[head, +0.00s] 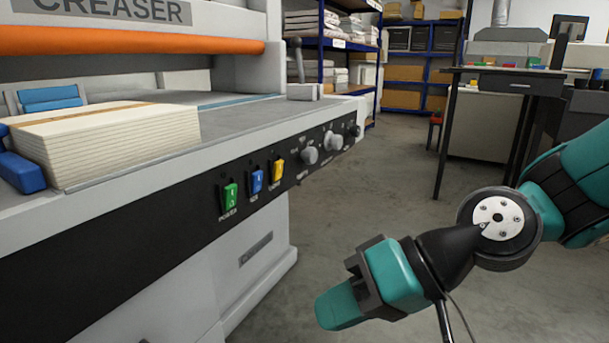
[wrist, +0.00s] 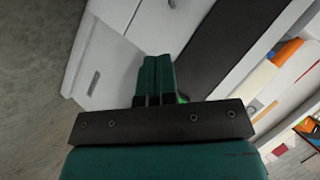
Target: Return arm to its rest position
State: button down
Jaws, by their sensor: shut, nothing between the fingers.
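My gripper (head: 338,306) is at the lower middle of the head view, below and to the right of the creaser's front panel. Its teal fingers are together with nothing between them. It hangs in open air, apart from the machine. The fingers also show in the wrist view (wrist: 157,80), pointing toward the creaser's white base (wrist: 120,50). Part of a green switch shows just beside the fingertips there. My arm comes in from the right edge of the head view.
The creaser (head: 150,240) fills the left, with green (head: 230,197), blue (head: 257,182) and yellow (head: 278,172) switches and grey knobs. A paper stack (head: 110,145) lies on its bed. A dark table (head: 500,80) and shelves (head: 345,60) stand behind. The floor (head: 390,190) between is clear.

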jog(key=s+d+r+n+h+p, duration=0.1)
jog(key=s+d+h, duration=0.25)
jog(key=d, duration=0.25)
jog(key=s+d+n+h, duration=0.1)
jog(key=s+d+h, duration=0.25)
jog(key=d, duration=0.25)
notch_tip(320, 180, up, 32)
jog(key=p, duration=3.1)
jog(key=shift+w+a+f+g, duration=0.25)
jog(key=shift+w+a+g, duration=0.05)
jog(key=shift+w+a, duration=0.1)
